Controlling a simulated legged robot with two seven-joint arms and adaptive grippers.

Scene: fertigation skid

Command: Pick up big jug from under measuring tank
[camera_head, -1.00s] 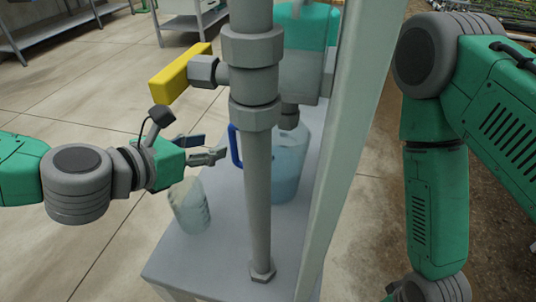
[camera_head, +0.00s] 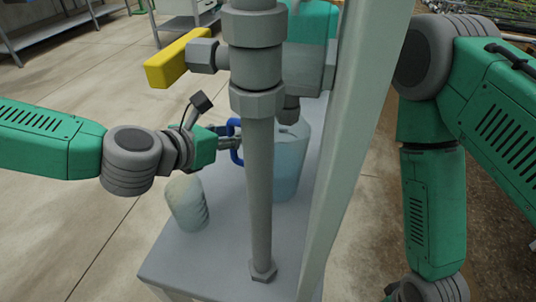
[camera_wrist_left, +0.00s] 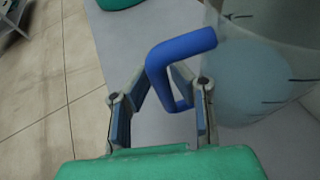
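The big jug (camera_head: 289,160) is translucent pale blue with a blue handle (camera_wrist_left: 181,58). It stands on the grey stand under the measuring tank's outlet (camera_head: 289,112), partly hidden behind a vertical pipe. In the left wrist view the jug body (camera_wrist_left: 265,75) fills the right side. My left gripper (camera_head: 232,142) is at the handle. In the left wrist view its fingers (camera_wrist_left: 158,100) are spread, with the lower part of the blue handle between them; I see no clear grip. My right arm hangs at the right; its gripper is out of frame.
A smaller pale translucent container (camera_head: 187,203) stands on the grey stand (camera_head: 215,250) in front of the jug. The grey vertical pipe (camera_head: 258,190) and a slanted post (camera_head: 345,150) stand close by. A yellow valve handle (camera_head: 178,60) sticks out above my left gripper.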

